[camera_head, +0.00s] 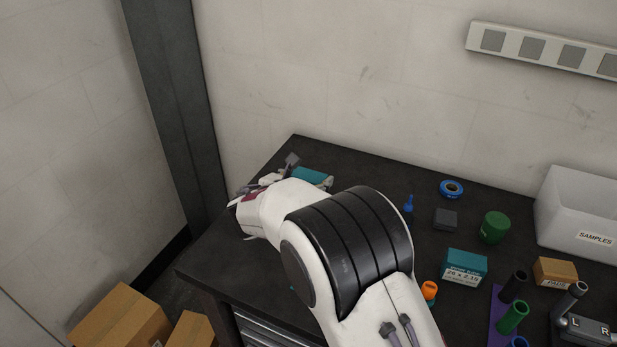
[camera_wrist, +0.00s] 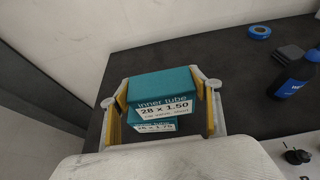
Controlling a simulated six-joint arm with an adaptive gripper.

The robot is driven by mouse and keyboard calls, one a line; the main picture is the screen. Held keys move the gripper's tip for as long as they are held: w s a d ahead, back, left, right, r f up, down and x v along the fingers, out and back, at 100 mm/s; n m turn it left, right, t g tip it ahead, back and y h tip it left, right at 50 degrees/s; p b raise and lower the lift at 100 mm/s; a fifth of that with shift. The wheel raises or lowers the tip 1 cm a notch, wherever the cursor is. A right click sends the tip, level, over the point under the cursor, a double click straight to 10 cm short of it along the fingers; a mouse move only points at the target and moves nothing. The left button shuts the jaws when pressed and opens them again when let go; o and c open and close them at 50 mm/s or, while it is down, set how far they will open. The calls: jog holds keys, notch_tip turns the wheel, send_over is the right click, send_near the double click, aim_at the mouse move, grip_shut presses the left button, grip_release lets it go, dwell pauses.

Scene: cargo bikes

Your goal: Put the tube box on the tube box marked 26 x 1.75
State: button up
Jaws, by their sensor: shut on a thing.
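A teal tube box (camera_wrist: 162,88) marked "inner tube 28 x 1.50" is between the fingers of my gripper (camera_wrist: 163,100), which is shut on it. Just below it in the wrist view is another teal tube box (camera_wrist: 156,127), whose partly hidden label seems to read 26 x 1.75. I cannot tell whether the two boxes touch. In the head view my gripper (camera_head: 283,172) is over the far left of the bench, largely hidden by my arm. A teal box (camera_head: 313,177) shows beside it; I cannot tell which of the two it is.
Another teal box (camera_head: 463,267), marked 26 x 2.15, stands at the bench's middle right. Blue tape (camera_head: 452,188), a grey block (camera_head: 445,219), a green cylinder (camera_head: 495,227) and a white SAMPLES bin (camera_head: 580,215) stand to the right. The wall is close behind.

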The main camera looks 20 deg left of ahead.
aim_at(306, 179)
dwell(0.3)
jog(key=o, duration=1.2)
jog(key=shift+f, duration=0.1)
jog(key=v, duration=0.7)
jog(key=shift+s+r, duration=0.2)
jog(key=shift+r, duration=0.1)
jog(key=shift+d, duration=0.1)
